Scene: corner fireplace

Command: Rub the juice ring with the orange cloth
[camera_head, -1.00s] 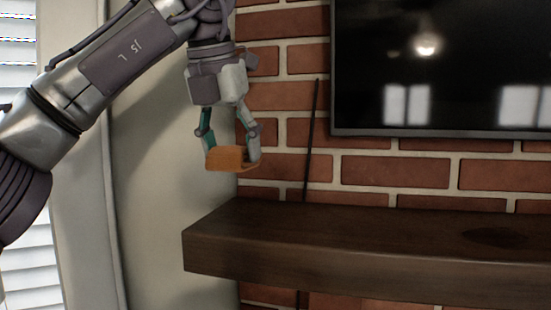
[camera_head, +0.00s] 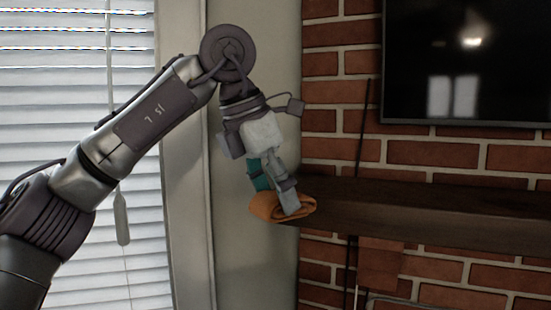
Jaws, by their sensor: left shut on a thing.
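My left gripper (camera_head: 277,200) is shut on the orange cloth (camera_head: 266,208) and points downward. The cloth is folded and hangs around the fingertips, at the left end of the dark wooden mantel shelf (camera_head: 430,212). It overlaps the shelf's end in the picture; I cannot tell if it touches the wood. I cannot make out the juice ring on the part of the shelf in view. My right gripper is not in view.
A dark television screen (camera_head: 470,65) hangs on the brick wall (camera_head: 335,115) above the shelf. A thin dark rod (camera_head: 362,130) stands against the bricks. A window with white blinds (camera_head: 80,65) is at the left.

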